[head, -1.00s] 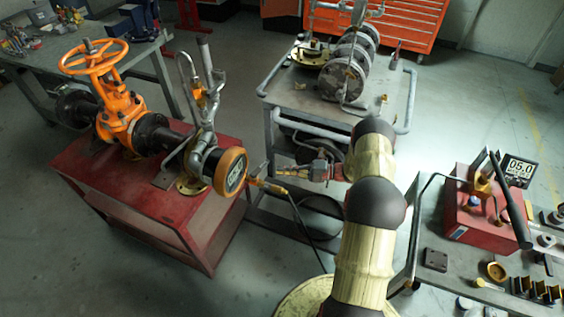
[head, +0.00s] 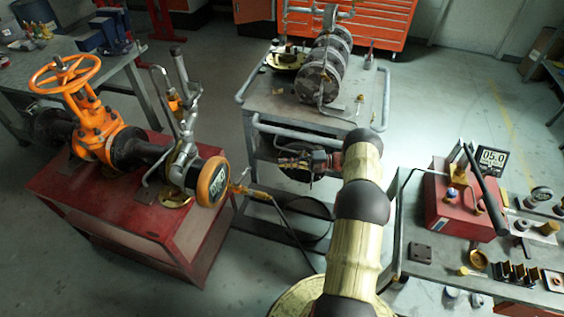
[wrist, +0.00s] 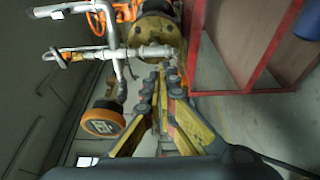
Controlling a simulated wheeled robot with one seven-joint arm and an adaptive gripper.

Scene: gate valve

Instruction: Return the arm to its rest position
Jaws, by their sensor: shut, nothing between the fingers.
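My arm reaches away from me through the middle of the head view. My gripper (head: 280,160) points left at its far end, in front of the grey cart. In the wrist view, its yellow-and-dark fingers (wrist: 160,78) come together at the tips, shut with nothing between them. The orange gate valve (head: 98,132), with its orange handwheel (head: 64,74), stands on the red stand (head: 120,215) at the left, well apart from my gripper. The orange-rimmed round gauge (head: 212,182) at the pipe end also shows in the wrist view (wrist: 103,120).
The grey cart (head: 268,97) carries a flanged cylinder (head: 318,80). A dark hose runs from the gauge across the floor. Open floor (head: 450,90) lies behind the bench.

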